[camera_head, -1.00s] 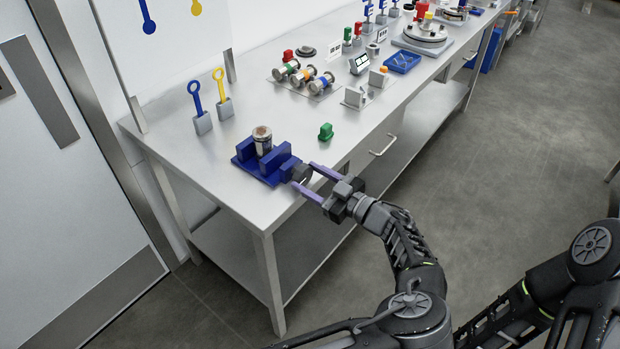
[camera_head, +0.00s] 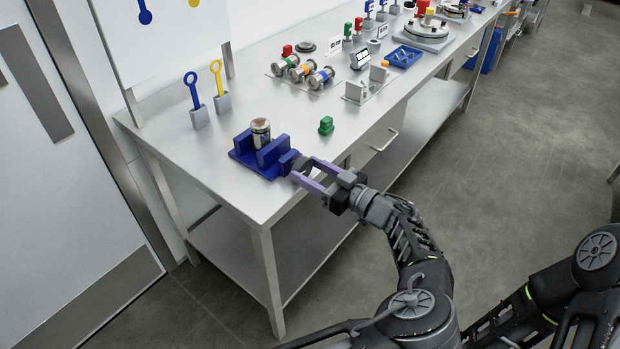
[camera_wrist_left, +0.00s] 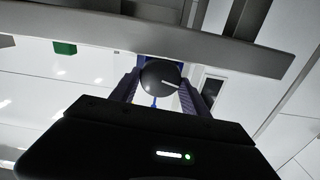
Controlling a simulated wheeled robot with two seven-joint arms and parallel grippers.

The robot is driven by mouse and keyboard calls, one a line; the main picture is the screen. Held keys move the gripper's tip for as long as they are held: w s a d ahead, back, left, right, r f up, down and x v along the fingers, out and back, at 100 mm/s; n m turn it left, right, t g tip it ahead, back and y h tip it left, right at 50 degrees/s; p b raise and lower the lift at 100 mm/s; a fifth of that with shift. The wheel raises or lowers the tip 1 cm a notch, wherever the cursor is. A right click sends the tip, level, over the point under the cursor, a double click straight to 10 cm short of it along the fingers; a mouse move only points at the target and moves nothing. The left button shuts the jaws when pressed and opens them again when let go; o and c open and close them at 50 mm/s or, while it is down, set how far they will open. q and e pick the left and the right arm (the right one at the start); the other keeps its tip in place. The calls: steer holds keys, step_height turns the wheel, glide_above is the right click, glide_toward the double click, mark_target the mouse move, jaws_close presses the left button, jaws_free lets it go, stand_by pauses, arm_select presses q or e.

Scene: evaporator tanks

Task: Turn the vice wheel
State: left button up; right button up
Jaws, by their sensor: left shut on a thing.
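The blue vice (camera_head: 266,152) stands at the near left corner of the bench, with a metal cylinder (camera_head: 261,132) upright between its jaws. The vice wheel (camera_wrist_left: 161,78), a dark round disc with a light line on its face, sits between my left fingers in the left wrist view. My left gripper (camera_head: 300,174) reaches in from the bench's front edge and is shut on the wheel; in the head view its purple fingers largely hide the wheel (camera_head: 301,165). My right gripper is out of view.
A green block (camera_head: 326,125) stands on the bench to the right of the vice. A blue tool (camera_head: 193,95) and a yellow tool (camera_head: 218,80) stand in grey holders behind it. Metal spools (camera_head: 301,72) and a blue tray (camera_head: 404,57) lie farther along.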

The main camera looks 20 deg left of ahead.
arm_select(q)
steer(key=shift+f+m+b, duration=0.15)
steer(key=shift+m+b, duration=0.75)
steer(key=shift+m, duration=0.2)
steer(key=shift+m+b, duration=0.4)
steer(key=shift+m, duration=0.3)
steer(key=o, duration=1.4)
steer(key=shift+d, duration=0.15)
